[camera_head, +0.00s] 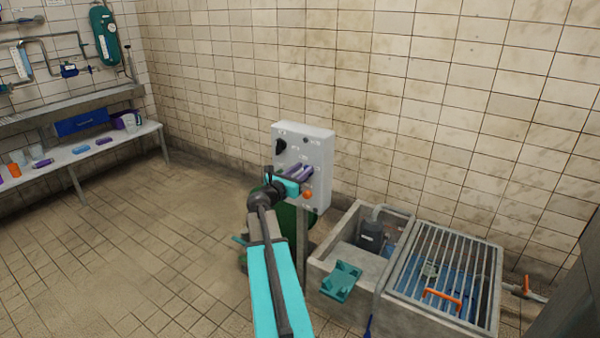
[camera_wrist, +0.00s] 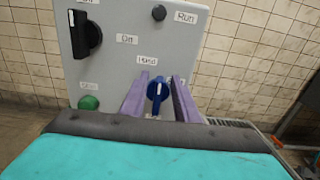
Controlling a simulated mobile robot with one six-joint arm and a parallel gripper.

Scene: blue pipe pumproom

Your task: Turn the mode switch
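A blue rotary switch (camera_wrist: 157,92), taken to be the mode switch, sits on the grey control panel (camera_head: 318,150) below a label that seems to read "Hand". In the wrist view its white pointer line stands about upright. My gripper (camera_wrist: 161,79) has its two purple fingers apart, one on each side of the switch, with a visible gap on both sides. In the head view my gripper (camera_head: 300,172) is in front of the panel and hides the switch. Whether the fingertips touch the panel cannot be told.
The panel also bears a large black knob (camera_wrist: 86,35), a small black knob (camera_wrist: 159,13), a green button (camera_wrist: 88,102) and an orange button (camera_head: 308,194). A concrete sump (camera_head: 340,255) with a grate (camera_head: 450,270) lies to the right.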

